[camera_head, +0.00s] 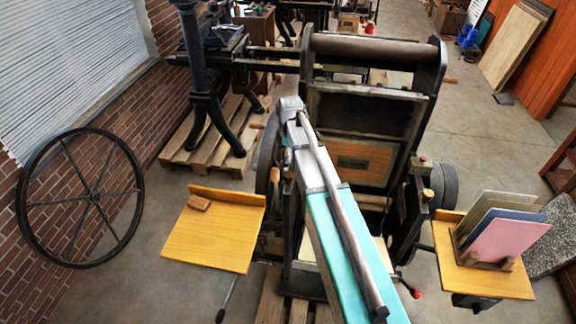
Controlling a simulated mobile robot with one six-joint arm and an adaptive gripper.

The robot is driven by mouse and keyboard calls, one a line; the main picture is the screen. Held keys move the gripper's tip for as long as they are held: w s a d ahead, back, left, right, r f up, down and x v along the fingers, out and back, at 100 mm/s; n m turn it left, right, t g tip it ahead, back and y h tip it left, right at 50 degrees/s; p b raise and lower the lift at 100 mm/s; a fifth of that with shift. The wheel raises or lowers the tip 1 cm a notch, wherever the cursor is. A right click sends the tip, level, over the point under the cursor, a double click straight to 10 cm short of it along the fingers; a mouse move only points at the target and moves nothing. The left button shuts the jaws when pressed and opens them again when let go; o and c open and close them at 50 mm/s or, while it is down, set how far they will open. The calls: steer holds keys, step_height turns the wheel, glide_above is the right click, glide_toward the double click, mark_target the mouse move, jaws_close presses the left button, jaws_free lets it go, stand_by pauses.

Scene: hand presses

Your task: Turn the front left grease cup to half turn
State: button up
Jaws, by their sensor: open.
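The press (418,128) stands in the middle, with a long roller across its top. A small brass-coloured cup (275,175) shows at its left side, above the small wooden table's right edge. It looks like the front left grease cup, but it is too small to read its turn or any mark. A similar brass-coloured cup (427,195) shows on the right side. My gripper cannot be made out, so I cannot see where its fingers are relative to the left cup. Part of the press's front and left side is hidden.
A wooden side table (215,240) with a small brown block (199,202) is at left. Another side table (505,284) at right holds upright coloured boards (505,240). A large spoked wheel (95,196) leans by the brick wall.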

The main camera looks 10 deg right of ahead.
mark_target(288, 174)
steer(key=shift+w+r+n+p, duration=0.25)
steer(key=shift+w+r+p, duration=0.1)
steer(key=shift+r, duration=0.2)
steer(key=shift+w+r+n+p, duration=0.25)
steer(key=shift+w+r, duration=0.1)
steer(key=shift+r, duration=0.15)
steer(key=shift+f, duration=0.2)
step_height(288, 174, down, 14)
steer(key=b, duration=1.4)
steer(key=shift+r, duration=0.25)
steer(key=c, duration=1)
steer(key=shift+a, duration=0.15)
steer(key=shift+c, duration=0.8)
